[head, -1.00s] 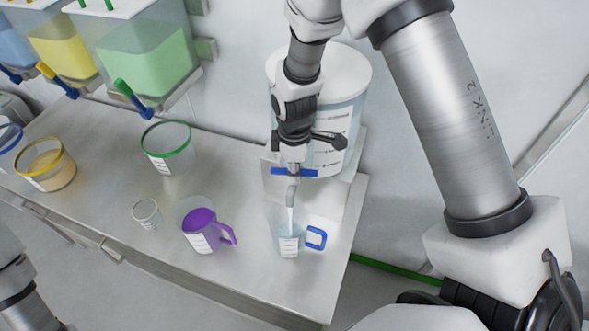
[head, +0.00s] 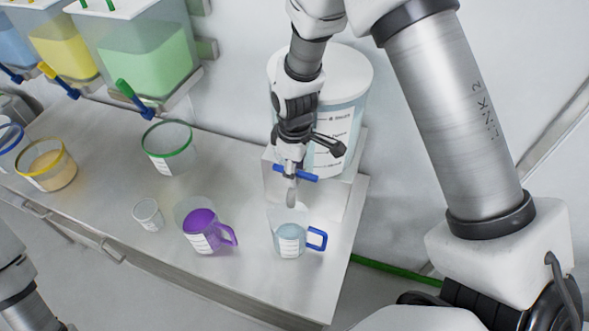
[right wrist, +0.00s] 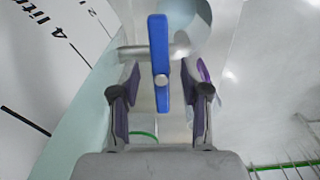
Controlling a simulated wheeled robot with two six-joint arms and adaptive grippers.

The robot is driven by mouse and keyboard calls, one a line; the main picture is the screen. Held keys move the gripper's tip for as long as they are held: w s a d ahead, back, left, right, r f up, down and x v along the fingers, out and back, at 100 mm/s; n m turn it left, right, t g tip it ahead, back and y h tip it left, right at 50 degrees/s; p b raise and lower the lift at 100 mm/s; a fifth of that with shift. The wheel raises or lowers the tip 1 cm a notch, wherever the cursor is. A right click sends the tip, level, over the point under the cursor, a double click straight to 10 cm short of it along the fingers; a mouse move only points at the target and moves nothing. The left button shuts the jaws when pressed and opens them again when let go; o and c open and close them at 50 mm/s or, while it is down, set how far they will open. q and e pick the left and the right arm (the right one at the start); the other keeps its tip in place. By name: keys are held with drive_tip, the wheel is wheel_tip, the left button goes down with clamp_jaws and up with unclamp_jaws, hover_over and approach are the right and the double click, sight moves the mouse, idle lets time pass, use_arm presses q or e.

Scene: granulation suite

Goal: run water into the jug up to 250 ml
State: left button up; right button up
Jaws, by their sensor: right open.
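The clear jug (head: 290,238) with a blue handle stands upright on the bench under the spout (head: 291,195) of the water tank (head: 345,100). Pale blue water shows in the jug; its level against the marks is too small to read. No stream shows below the spout. My right gripper (head: 291,157) is at the tap, pointing down over its blue lever (head: 308,177). In the right wrist view, the lever (right wrist: 160,50) stands between the two open fingers (right wrist: 160,90), with gaps on both sides. My left gripper is out of view.
A jug with purple contents (head: 203,228) stands left of the water jug, with a small clear cup (head: 148,214) beyond it. Green-rimmed (head: 167,148) and yellow-rimmed (head: 50,168) containers stand farther left, below coloured dispensers (head: 140,60). The bench's front edge is close.

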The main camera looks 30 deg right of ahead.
wheel_tip(320, 180, up, 12)
drive_tip(key=shift+f, duration=0.25)
drive_tip(key=shift+s, duration=0.1)
